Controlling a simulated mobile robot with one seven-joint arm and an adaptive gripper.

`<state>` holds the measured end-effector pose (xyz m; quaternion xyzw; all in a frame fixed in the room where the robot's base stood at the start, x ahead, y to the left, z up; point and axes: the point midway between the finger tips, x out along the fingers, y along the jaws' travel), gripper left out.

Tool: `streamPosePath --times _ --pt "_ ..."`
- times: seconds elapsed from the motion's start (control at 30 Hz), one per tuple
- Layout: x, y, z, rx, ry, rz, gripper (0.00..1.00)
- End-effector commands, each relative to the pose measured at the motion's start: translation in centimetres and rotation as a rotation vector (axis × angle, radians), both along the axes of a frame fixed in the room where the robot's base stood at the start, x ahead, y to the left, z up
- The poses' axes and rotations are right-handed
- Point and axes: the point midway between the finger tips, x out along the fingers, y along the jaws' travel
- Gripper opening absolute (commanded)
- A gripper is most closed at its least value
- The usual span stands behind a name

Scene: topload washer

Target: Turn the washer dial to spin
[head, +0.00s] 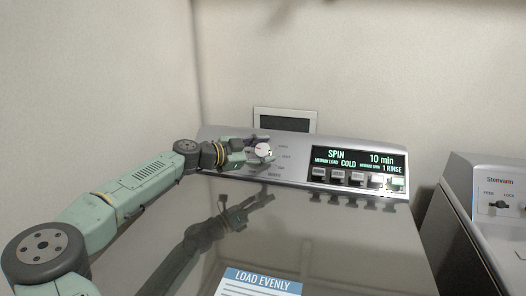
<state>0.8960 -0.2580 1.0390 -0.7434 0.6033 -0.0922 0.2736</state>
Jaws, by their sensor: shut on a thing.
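The washer (330,240) has a glossy closed lid and a slanted control panel at its back. The round, light-coloured washer dial (263,150) is on the left part of the panel, with small labels to its right. My gripper (259,151) reaches in from the left and is shut on the dial, its fingers on either side of it. The fingers cover part of the dial, and its pointer is too small to read. The display (357,159) reads SPIN, 10 min, MEDIUM LOAD, COLD, MEDIUM SPIN and 1 RINSE.
Several push buttons (357,178) sit below the display. A label reading LOAD EVENLY (262,283) lies on the lid near the front. A second machine (495,215) stands at the right. A wall plate (285,119) is behind the panel. Walls close off the left and back.

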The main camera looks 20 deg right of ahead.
Motion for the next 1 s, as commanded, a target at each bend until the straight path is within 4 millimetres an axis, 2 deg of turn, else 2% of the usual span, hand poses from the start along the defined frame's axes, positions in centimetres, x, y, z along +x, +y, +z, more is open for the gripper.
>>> streamPosePath --times 0.33,0.37,0.4,0.67,1.0 --pt "0.02 -0.03 0.05 0.001 -0.003 -0.001 0.16" --pt "0.02 -0.03 0.05 0.001 -0.003 -0.001 0.44" --pt "0.02 -0.03 0.05 0.001 -0.003 -0.001 0.47" --pt "0.01 -0.01 0.02 0.001 -0.002 -0.001 0.64" --pt "-0.01 0.26 0.05 0.001 -0.002 0.000 0.64"
